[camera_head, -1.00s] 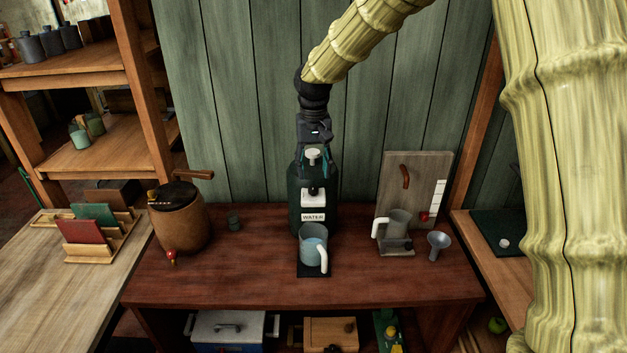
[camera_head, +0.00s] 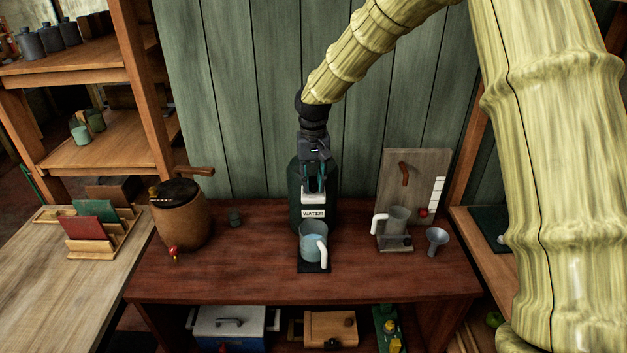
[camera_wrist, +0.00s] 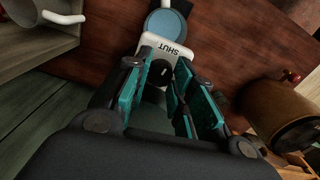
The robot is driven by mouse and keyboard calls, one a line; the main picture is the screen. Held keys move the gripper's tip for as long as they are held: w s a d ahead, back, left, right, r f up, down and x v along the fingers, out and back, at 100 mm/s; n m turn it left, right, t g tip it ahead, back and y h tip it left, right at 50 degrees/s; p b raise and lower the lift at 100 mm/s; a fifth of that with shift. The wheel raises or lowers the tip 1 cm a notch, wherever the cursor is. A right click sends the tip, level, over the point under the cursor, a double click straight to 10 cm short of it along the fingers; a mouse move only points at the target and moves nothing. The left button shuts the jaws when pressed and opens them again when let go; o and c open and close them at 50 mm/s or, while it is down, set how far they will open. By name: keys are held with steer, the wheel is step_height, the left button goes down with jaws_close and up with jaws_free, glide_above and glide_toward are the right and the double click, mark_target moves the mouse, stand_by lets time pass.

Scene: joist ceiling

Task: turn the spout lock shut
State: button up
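The dark green dispenser (camera_head: 297,205) with a white WATER label (camera_head: 313,213) stands at the back of the red-brown counter. In the wrist view, a white plate marked SHUT (camera_wrist: 166,48) shows with a dark knob (camera_wrist: 155,72) bearing a small white mark, apparently the spout lock. My gripper (camera_head: 314,188) points down at the dispenser's front and covers the lock in the head view. In the wrist view my gripper (camera_wrist: 158,70) is open, its teal-padded fingers on either side of the knob. I cannot tell whether they touch it. A mug of water (camera_head: 312,240) stands below on a dark mat.
A brown keg (camera_head: 180,222) with a red tap stands left on the counter. A grey mug with a white handle (camera_head: 396,222) and a funnel (camera_head: 437,238) are at right. The counter's front is clear.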

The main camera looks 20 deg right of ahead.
mark_target(314, 184)
steer(key=shift+c, duration=0.7)
steer(key=shift+n+p, duration=0.35)
steer(key=shift+n, duration=0.15)
steer(key=o, duration=1)
steer(key=shift+o, duration=0.2)
step_height(314, 184, up, 12)
